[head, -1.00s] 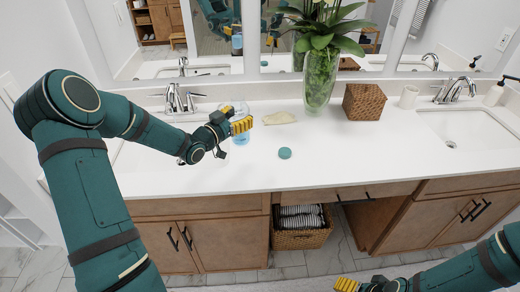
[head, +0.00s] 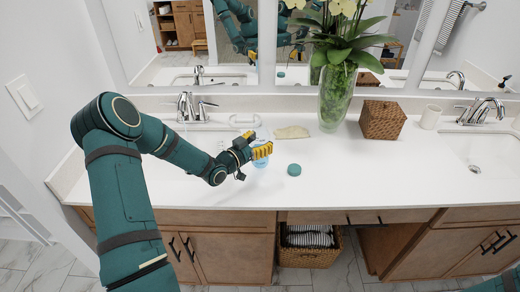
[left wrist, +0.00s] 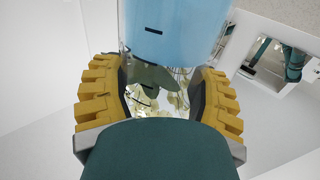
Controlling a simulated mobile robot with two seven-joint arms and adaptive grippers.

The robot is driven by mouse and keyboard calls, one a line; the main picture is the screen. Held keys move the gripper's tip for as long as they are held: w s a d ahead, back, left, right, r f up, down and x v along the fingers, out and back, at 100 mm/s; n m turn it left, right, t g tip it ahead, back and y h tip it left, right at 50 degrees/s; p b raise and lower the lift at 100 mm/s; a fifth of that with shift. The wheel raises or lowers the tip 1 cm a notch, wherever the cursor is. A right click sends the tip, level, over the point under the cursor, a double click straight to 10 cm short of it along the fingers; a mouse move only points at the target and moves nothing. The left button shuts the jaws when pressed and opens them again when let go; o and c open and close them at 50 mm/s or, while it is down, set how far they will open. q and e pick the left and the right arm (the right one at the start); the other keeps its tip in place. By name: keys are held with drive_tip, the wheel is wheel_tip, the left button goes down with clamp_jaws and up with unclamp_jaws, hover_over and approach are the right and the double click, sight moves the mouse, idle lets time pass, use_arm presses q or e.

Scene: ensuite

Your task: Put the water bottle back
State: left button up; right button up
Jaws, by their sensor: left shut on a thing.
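The water bottle (left wrist: 172,30) is clear and pale blue and stands between the yellow finger pads in the left wrist view. My left gripper (head: 260,150) is shut on it over the counter, just right of the left sink. In the head view most of the bottle (head: 262,162) is hidden by the gripper or pale against the white top. I cannot tell whether its base touches the counter (head: 340,185). A round teal lid-like piece (head: 294,170) lies just right of the gripper. My right gripper is out of view.
A beige cloth or sponge-like piece (head: 292,132) lies behind the lid. A glass vase with a plant (head: 337,95), a woven box (head: 382,120) and a white cup (head: 431,117) stand further right. Faucets and mirrors line the back. The front middle of the counter is clear.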

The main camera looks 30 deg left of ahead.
use_arm(q)
drive_tip(key=shift+f, duration=1.35)
drive_tip(key=shift+f, duration=0.2)
drive_tip(key=o, duration=1.3)
drive_tip(key=shift+c, duration=0.2)
drive_tip(key=shift+r, duration=0.25)
drive_tip(key=v, duration=1.2)
